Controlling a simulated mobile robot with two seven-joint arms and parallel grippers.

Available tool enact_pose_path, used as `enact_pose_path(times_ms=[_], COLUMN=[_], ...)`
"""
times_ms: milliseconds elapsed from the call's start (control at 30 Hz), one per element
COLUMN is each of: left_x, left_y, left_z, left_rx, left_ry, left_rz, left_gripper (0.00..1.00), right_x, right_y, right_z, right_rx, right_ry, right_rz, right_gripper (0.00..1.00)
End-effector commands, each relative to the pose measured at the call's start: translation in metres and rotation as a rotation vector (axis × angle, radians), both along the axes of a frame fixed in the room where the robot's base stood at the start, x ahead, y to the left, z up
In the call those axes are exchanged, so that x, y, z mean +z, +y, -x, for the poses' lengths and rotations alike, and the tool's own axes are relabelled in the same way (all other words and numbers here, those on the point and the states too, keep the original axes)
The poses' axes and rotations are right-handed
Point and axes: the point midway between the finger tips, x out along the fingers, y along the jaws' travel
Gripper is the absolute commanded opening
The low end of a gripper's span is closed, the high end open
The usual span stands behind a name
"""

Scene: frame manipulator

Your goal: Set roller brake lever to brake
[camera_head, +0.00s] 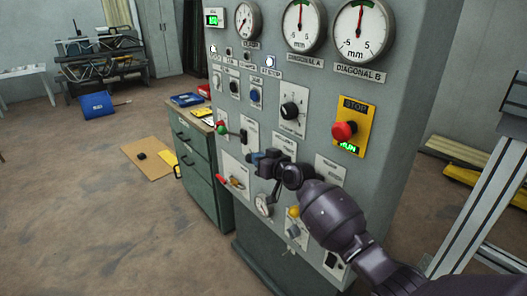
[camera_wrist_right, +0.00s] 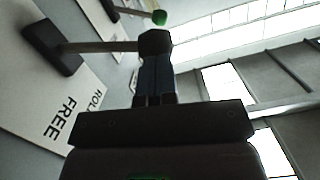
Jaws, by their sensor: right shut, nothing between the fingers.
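In the right wrist view, the roller brake lever (camera_wrist_right: 100,47) has a black base and a thin shaft that runs sideways over a white plate (camera_wrist_right: 75,110). The word FREE and part of a ROLLER label show on this plate. My right gripper (camera_wrist_right: 156,60) is shut and empty, its fingers at the lever's outer end. I cannot tell whether they touch it. In the head view, my right gripper (camera_head: 257,158) is in front of the lower panel and hides much of the lever there. My left gripper is not in view.
A lever with a green knob (camera_head: 222,129) is at the panel's left edge, with a red-handled lever (camera_head: 222,179) below. A red stop button (camera_head: 344,131) sits on a yellow plate to the right. A green cabinet (camera_head: 195,165) stands left of the panel.

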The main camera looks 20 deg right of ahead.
Motion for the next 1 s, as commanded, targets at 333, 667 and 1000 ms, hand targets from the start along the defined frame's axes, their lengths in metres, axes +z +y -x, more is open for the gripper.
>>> enact_pose_path(times_ms=[333, 667, 1000], left_x=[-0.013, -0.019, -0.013], left_y=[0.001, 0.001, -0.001], left_z=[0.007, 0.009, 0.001], left_rx=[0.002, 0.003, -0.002], left_ry=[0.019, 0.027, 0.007], left_rz=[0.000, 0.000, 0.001], left_gripper=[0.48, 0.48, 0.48], right_x=[-0.037, -0.060, -0.068], right_y=[0.010, 0.011, 0.011], right_z=[0.004, 0.004, 0.004], right_rx=[0.001, 0.001, 0.000], right_ry=[-0.105, -0.167, -0.166], right_rz=[0.296, 0.461, 0.456], right_gripper=[0.00, 0.00, 0.00])
